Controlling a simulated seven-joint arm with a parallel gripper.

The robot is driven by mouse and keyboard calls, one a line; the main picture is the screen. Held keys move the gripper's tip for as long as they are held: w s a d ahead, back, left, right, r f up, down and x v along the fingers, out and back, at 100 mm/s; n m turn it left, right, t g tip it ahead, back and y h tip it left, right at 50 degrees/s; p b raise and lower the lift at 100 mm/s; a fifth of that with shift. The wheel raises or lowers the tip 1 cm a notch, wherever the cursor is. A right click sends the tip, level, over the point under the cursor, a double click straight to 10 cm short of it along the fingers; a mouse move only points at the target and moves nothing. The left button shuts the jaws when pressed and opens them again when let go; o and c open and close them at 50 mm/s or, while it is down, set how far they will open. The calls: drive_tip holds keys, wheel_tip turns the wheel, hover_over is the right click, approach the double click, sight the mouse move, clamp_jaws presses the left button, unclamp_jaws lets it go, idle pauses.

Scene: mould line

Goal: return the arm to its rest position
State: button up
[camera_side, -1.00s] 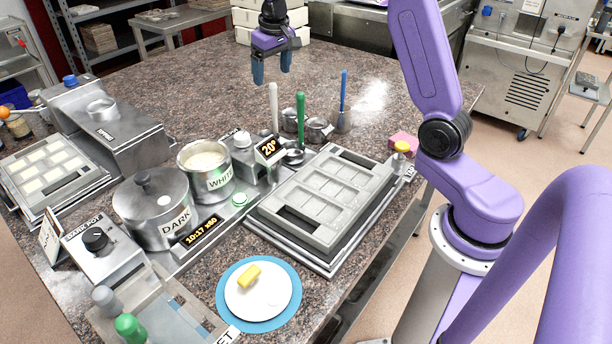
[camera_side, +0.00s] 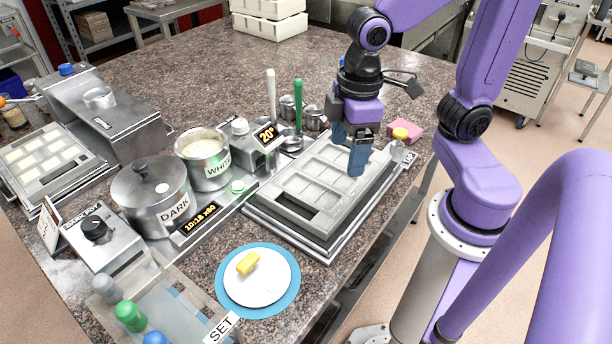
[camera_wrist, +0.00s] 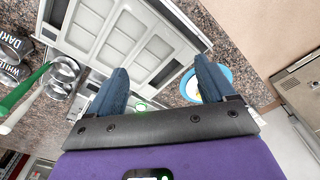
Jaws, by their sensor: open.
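My gripper (camera_side: 352,148) is open and empty, with its blue fingers pointing down above the far right part of the grey mould tray (camera_side: 284,214) in the side view. In the wrist view my gripper's two blue fingers (camera_wrist: 160,88) are spread apart with nothing between them. The mould tray (camera_wrist: 172,72) lies beyond the fingers there. My purple arm is bent over the right side of the table.
A dark pot (camera_side: 152,200) and a white pot (camera_side: 203,160) stand left of the mould tray. A white plate (camera_side: 262,285) with a yellow piece (camera_side: 248,262) lies at the front. A pink block (camera_side: 404,128) sits near the right edge.

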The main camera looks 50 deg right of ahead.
drive_tip(key=s+d+f+n, duration=0.1)
drive_tip(key=s+d+n, duration=0.1)
drive_tip(key=s, duration=0.5)
drive_tip(key=shift+d+f+n, duration=0.2)
drive_tip(key=shift+f+n, duration=0.1)
drive_tip(key=shift+f, duration=0.1)
